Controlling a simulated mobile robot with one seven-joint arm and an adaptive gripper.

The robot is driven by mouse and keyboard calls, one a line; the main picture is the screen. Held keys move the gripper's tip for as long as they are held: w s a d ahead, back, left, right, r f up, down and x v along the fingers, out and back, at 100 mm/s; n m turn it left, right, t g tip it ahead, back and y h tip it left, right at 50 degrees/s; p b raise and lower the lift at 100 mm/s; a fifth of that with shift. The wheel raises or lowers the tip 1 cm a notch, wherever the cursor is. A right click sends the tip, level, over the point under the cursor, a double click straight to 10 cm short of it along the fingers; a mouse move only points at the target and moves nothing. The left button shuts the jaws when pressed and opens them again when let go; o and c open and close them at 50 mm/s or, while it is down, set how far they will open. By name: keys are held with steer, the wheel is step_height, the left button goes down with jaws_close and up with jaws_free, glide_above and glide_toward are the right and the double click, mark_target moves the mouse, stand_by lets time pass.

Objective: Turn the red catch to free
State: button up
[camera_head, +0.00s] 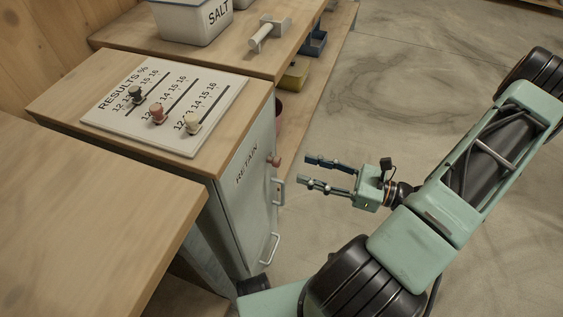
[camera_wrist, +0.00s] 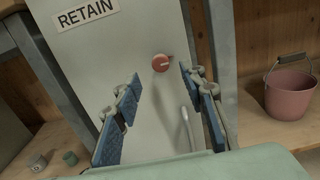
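The red catch (camera_wrist: 161,62) is a small round knob on the grey cabinet door (camera_wrist: 120,60), below and right of the RETAIN label (camera_wrist: 86,14). In the head view the catch (camera_head: 273,160) shows near the door's right edge. My gripper (camera_head: 312,172) is open and empty, out in front of the door and apart from the catch. In the wrist view its two blue-padded fingers (camera_wrist: 158,88) stand on either side of the catch, which appears between and beyond the tips. I cannot tell the catch's exact turn position.
Door handles (camera_head: 270,248) stick out below the catch. A results board (camera_head: 215,110) with coloured sliders lies on the cabinet top. A pink bucket (camera_wrist: 291,93) stands on a shelf to the right. The floor (camera_head: 420,90) beside the arm is clear.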

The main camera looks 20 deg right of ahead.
mark_target(280, 161)
steer(key=b+x, duration=0.1)
steer(key=x, duration=0.6)
steer(key=shift+w+a, duration=0.2)
steer(key=shift+a, duration=0.05)
steer(key=shift+c, duration=0.4)
jaws_close()
